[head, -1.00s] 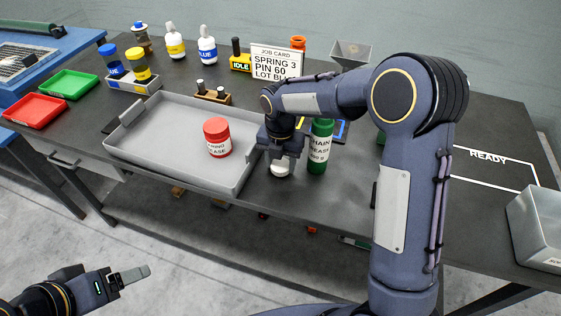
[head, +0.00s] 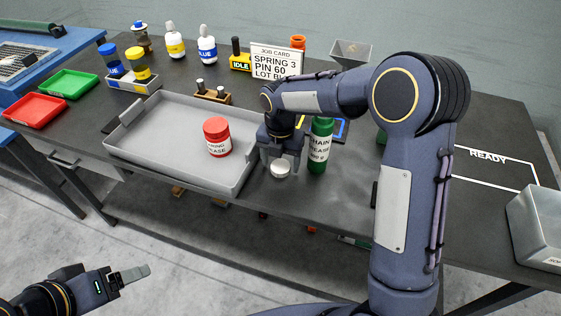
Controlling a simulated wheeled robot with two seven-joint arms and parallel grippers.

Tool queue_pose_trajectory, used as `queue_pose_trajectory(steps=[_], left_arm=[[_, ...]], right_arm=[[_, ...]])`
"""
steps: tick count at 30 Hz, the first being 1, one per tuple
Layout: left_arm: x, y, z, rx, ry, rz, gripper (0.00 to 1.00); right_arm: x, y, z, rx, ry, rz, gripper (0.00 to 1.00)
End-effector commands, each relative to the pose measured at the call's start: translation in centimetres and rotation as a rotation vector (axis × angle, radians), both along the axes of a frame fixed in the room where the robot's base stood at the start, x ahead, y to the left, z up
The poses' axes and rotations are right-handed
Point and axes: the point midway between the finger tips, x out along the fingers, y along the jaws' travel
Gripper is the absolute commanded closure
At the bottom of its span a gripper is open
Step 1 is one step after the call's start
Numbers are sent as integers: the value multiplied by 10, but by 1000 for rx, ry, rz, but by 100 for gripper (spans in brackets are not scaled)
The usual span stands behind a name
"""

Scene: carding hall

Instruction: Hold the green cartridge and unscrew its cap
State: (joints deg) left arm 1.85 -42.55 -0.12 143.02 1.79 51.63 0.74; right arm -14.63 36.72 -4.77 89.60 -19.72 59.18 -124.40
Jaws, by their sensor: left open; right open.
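The green cartridge (head: 319,155) stands upright on the dark table, just right of the grey tray, its label partly readable. Its top shows green, and part of its upper side is close to my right arm. A small white round cap (head: 280,170) lies on the table between the tray and the cartridge, apart from the cartridge. My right gripper (head: 281,162) points down over the cap, open, with one finger on each side of it. My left gripper (head: 128,277) is open and empty at the lower left, in front of the table and far from the cartridge.
The grey tray (head: 150,163) holds a red jar (head: 217,138). Bottles, a job card (head: 276,63) and a funnel (head: 350,53) stand at the back. Red (head: 35,110) and green (head: 68,84) trays sit left. The READY area (head: 490,165) is clear beside a grey bin (head: 540,225).

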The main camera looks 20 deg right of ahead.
Motion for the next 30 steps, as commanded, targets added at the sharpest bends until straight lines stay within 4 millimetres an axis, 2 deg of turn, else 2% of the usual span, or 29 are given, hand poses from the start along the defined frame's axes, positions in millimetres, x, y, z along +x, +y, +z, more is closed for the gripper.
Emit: queue_pose_trajectory(steps=[12, 18, 24, 27, 29, 30], left_arm=[[0, 0, 2, 0, 0, 0, 26], [0, 0, 3, 0, 0, 0, 26], [0, 0, 3, 0, 0, 0, 26], [0, 0, 3, 0, 0, 0, 26], [0, 0, 3, 0, 0, 0, 26], [0, 0, 3, 0, 0, 0, 26]], right_arm=[[1, 0, 87, 2, -5, -1, 31], [0, 0, 109, 0, -1, 0, 31], [-1, -1, 114, 3, -3, -14, 31], [-13, -11, 122, 28, -16, -125, 31], [-28, -22, 131, 59, -32, -267, 31], [-41, -31, 137, 89, -42, -392, 31]])
